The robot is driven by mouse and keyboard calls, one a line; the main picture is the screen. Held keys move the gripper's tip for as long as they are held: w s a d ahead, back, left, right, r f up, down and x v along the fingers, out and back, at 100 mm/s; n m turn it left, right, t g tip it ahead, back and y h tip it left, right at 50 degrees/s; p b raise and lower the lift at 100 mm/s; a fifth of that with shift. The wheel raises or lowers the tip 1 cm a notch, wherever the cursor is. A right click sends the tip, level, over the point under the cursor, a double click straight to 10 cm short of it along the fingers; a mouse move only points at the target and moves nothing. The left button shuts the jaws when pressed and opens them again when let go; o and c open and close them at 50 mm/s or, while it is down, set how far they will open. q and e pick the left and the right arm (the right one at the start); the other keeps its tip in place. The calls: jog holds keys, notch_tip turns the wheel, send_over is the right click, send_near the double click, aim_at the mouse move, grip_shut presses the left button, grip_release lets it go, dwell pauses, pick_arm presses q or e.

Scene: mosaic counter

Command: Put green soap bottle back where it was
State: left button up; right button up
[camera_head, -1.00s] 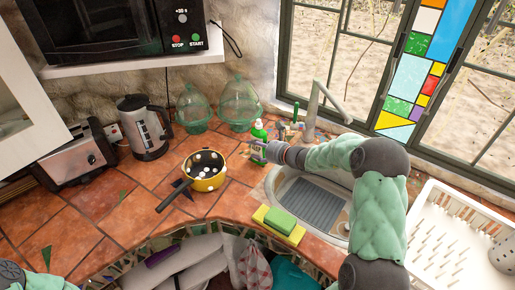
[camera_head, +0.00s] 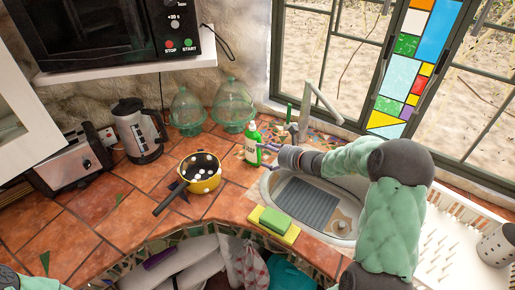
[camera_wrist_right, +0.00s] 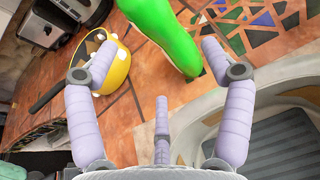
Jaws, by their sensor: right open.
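The green soap bottle (camera_head: 251,143), with a white top and a pale label, stands upright on the tiled counter just left of the sink's back corner. My right gripper (camera_head: 268,152) is open and empty, close to the bottle's right side. In the right wrist view the green bottle (camera_wrist_right: 168,32) lies ahead of the spread fingers of my right gripper (camera_wrist_right: 160,74), with visible space to either finger. I cannot tell whether any finger touches it. My left gripper is out of view.
The sink (camera_head: 304,208) lies under my right forearm. A yellow pot (camera_head: 205,184) stands left of the bottle, and glass domes (camera_head: 233,106) stand behind it. A green and yellow sponge (camera_head: 273,221) lies at the sink's front left. The tap (camera_head: 305,120) rises behind the gripper.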

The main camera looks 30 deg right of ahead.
jog(key=shift+v, duration=1.9)
